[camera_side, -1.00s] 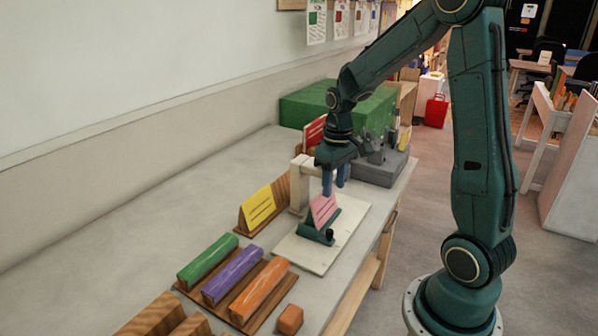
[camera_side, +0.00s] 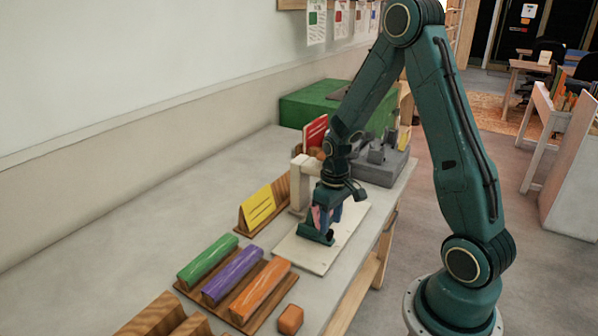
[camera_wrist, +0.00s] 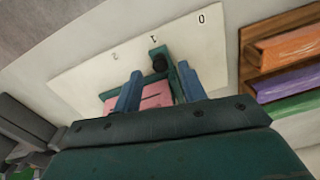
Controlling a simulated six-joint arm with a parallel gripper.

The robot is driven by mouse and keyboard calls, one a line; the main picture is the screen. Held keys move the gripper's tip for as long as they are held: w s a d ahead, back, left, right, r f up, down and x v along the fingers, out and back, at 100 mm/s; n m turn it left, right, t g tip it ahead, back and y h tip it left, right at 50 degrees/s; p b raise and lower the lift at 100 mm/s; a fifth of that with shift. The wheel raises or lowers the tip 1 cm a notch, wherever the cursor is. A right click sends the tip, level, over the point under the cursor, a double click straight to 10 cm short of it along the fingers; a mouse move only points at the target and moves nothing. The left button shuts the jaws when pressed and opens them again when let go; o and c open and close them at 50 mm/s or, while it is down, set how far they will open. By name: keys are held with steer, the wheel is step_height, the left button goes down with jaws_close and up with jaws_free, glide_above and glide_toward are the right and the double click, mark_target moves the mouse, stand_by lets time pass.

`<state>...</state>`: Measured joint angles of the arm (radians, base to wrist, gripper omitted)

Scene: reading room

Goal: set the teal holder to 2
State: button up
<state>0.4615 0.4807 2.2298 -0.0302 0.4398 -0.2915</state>
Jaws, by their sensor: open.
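The teal holder (camera_side: 316,237) stands on a pale board (camera_side: 308,255) and bears a pink card (camera_side: 316,216). The marks look like 0, 1 and 2, running from right to left in that view. My gripper (camera_wrist: 160,90) is open, its blue fingers on either side of the pink card (camera_wrist: 153,96). In the side view my gripper (camera_side: 328,212) is down at the holder and partly hides the card. Contact cannot be told.
A pale wooden arch (camera_side: 299,188) stands close behind the board. A yellow card on a wooden stand (camera_side: 258,208) is to the left. Green, purple and orange bars (camera_side: 232,277) lie in front. A grey fixture (camera_side: 380,165) and green box (camera_side: 300,108) stand behind.

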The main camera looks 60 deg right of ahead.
steer(key=shift+f, duration=1.45)
jaws_close()
